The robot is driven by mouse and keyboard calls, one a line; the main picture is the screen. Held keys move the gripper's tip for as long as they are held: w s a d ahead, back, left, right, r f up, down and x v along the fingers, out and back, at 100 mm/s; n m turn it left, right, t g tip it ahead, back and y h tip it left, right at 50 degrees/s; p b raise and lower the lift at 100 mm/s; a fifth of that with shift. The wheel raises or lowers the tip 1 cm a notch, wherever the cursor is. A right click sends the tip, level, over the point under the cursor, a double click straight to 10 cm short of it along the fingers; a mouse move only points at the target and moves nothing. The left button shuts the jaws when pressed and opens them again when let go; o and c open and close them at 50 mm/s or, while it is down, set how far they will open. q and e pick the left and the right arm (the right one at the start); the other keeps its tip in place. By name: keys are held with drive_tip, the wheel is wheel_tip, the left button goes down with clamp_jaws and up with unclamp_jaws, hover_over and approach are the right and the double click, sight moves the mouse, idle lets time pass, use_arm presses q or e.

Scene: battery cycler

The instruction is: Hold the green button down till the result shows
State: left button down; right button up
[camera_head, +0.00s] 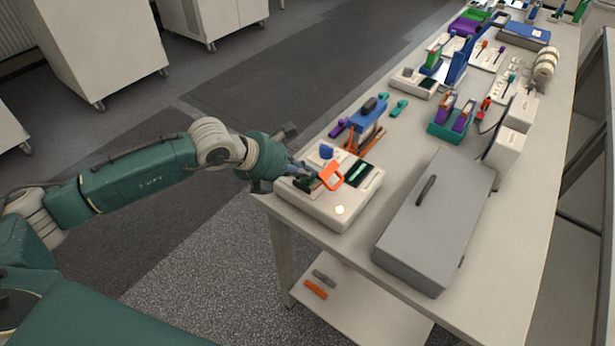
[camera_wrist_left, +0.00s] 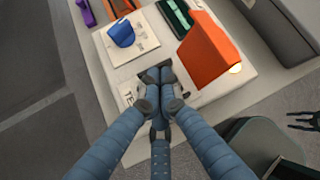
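The battery cycler, a white box (camera_head: 310,207), sits at the table's near left corner. On its top are a blue knob-like part (camera_wrist_left: 121,33), a dark screen with a green strip (camera_wrist_left: 176,14), an orange block (camera_wrist_left: 203,50) and a glowing pale lamp (camera_head: 340,209). My left gripper (camera_wrist_left: 160,76) is over the cycler's front, its blue fingers closed together with the tips at a dark patch beside a partly covered printed label. No green button shows; the fingertips hide that spot, so I cannot tell if it is pressed.
A large grey case (camera_head: 433,225) stands right of the cycler. A blue and orange tool stand (camera_head: 368,122) is behind it, with purple and teal pieces nearby. More devices line the table's far end. Grey and orange pieces lie on the lower shelf (camera_head: 352,310).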

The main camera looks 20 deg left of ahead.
sight(304, 180)
use_arm(q)
drive_tip(key=shift+s, duration=0.1)
idle(0.6)
drive_tip(key=shift+r+p, duration=0.3)
drive_tip(key=shift+r, duration=0.45)
drive_tip(key=shift+r, duration=0.15)
drive_tip(key=shift+r+p, duration=1.2)
drive_tip(key=shift+r, duration=1.25)
drive_tip(key=shift+a+f, duration=0.1)
